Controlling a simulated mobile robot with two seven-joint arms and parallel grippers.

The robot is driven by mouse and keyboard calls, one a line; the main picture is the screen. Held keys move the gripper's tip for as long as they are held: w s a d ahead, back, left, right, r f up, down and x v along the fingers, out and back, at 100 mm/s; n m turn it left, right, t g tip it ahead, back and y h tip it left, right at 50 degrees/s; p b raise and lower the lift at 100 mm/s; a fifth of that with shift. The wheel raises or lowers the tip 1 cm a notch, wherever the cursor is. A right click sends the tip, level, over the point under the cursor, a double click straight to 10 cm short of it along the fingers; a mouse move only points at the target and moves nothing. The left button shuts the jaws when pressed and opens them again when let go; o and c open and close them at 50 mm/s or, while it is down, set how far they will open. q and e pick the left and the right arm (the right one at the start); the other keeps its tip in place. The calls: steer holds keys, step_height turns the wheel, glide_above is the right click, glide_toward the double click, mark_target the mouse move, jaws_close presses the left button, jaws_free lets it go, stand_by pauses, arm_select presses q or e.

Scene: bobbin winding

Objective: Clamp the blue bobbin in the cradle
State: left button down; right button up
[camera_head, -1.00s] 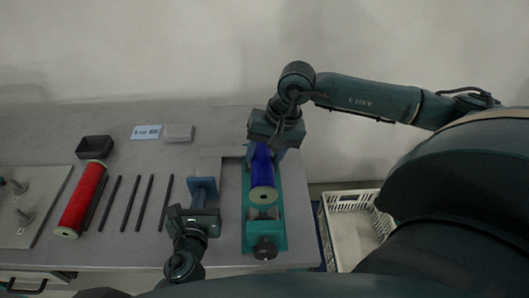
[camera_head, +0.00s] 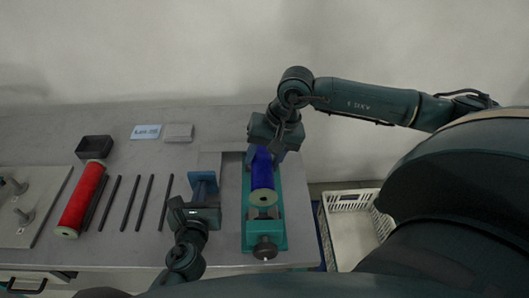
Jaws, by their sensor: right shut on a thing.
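The blue bobbin (camera_head: 262,174) lies lengthwise in the green cradle (camera_head: 279,239) at the right end of the table. Its pale near end faces the cradle's near end block, which carries a dark round knob (camera_head: 265,249). My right gripper (camera_head: 265,155) reaches down from behind and is shut on the far part of the bobbin, hiding its far end. My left gripper (camera_head: 203,180) is low over the table to the left of the cradle, apart from it. Its finger opening cannot be made out.
A red bobbin (camera_head: 82,198) and several dark rods (camera_head: 133,203) lie to the left. A plate with pegs (camera_head: 38,210), a black tray (camera_head: 94,147), a label card (camera_head: 146,132) and a grey block (camera_head: 179,132) are also on the table. A white crate (camera_head: 352,230) stands beside the table's right edge.

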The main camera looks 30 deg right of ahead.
arm_select(q)
steer(key=shift+r, duration=0.2)
arm_select(e)
steer(key=shift+f, duration=2.45)
steer(key=shift+f, duration=1.4)
steer(key=o, duration=1.2)
steer(key=v, duration=0.8)
arm_select(q)
steer(key=shift+f+p+v, duration=0.25)
steer(key=shift+p+v, duration=0.05)
steer(key=shift+v, duration=0.85)
steer(key=shift+f+p+v, duration=0.3)
steer(key=shift+p+v, duration=0.05)
steer(key=shift+v, duration=0.75)
steer(key=shift+f+p+v, duration=0.25)
steer(key=shift+p+v, duration=0.05)
steer(key=shift+v, duration=0.85)
arm_select(e)
steer(key=shift+r, duration=0.95)
arm_select(q)
steer(key=shift+s+a, duration=0.1)
